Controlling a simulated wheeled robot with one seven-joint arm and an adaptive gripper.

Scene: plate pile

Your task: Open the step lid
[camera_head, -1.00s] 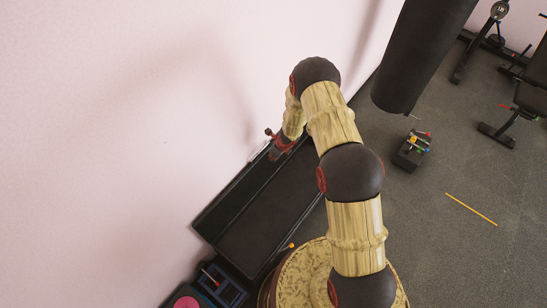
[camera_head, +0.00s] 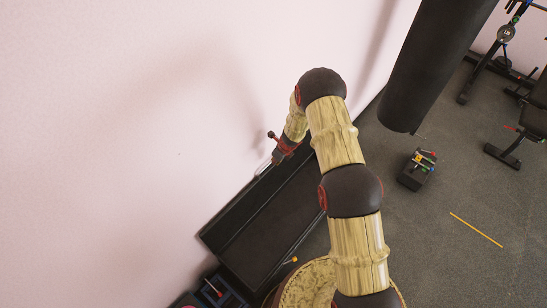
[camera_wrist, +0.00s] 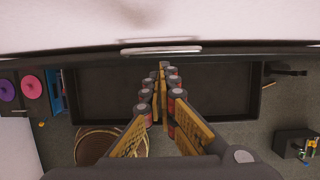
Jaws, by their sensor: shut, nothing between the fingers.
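The step (camera_head: 265,225) is a long black box against the pink-white wall, with a recessed dark area inside a raised rim. It also shows in the wrist view (camera_wrist: 105,90). A dark edge along its wall side carries a pale grey handle (camera_wrist: 160,50); I cannot tell for certain how far the lid is raised. My gripper (camera_head: 275,160) is at the step's far end by the wall, close to the handle. In the wrist view my gripper (camera_wrist: 162,72) has its fingertips together, empty, over the dark recess and just below the handle in the picture.
A black punching bag (camera_head: 435,65) hangs to the right. A small black box with coloured items (camera_head: 417,170) and a yellow stick (camera_head: 476,229) are on the grey floor. Pink and purple discs (camera_wrist: 31,87) lie left of the step.

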